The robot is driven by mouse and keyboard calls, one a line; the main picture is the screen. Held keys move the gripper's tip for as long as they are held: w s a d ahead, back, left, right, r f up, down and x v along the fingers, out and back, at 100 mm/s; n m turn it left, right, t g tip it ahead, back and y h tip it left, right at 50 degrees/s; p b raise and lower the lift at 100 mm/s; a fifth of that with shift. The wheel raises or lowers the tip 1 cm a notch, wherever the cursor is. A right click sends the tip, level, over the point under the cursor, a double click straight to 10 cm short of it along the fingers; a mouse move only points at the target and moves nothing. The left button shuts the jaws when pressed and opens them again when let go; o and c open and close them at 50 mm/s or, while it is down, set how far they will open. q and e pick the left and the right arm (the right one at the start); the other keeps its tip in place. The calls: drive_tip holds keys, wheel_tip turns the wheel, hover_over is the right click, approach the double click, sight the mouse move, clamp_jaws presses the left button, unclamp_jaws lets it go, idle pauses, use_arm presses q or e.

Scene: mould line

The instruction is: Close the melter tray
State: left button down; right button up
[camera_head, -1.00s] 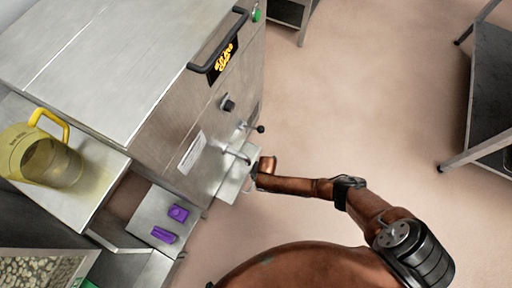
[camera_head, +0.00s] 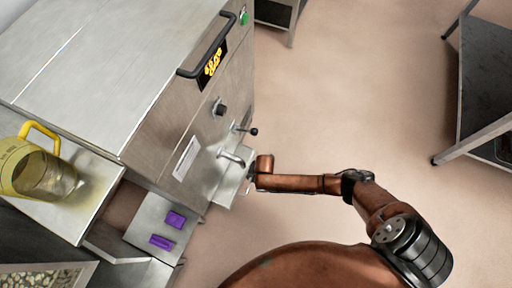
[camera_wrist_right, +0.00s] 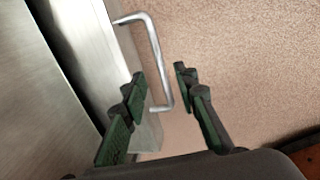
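The melter (camera_head: 185,140) is a big steel machine at the left of the head view. My left gripper is not in view.
Purple pieces (camera_head: 174,220) lie on a lower steel plate (camera_head: 147,217). A grey steel table (camera_head: 485,85) stands at the right. The floor between is clear.

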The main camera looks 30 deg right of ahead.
wheel_tip(320, 180, up, 7)
drive_tip(key=s, duration=0.1)
drive_tip(key=shift+d, duration=0.35)
drive_tip(key=shift+f, duration=0.1)
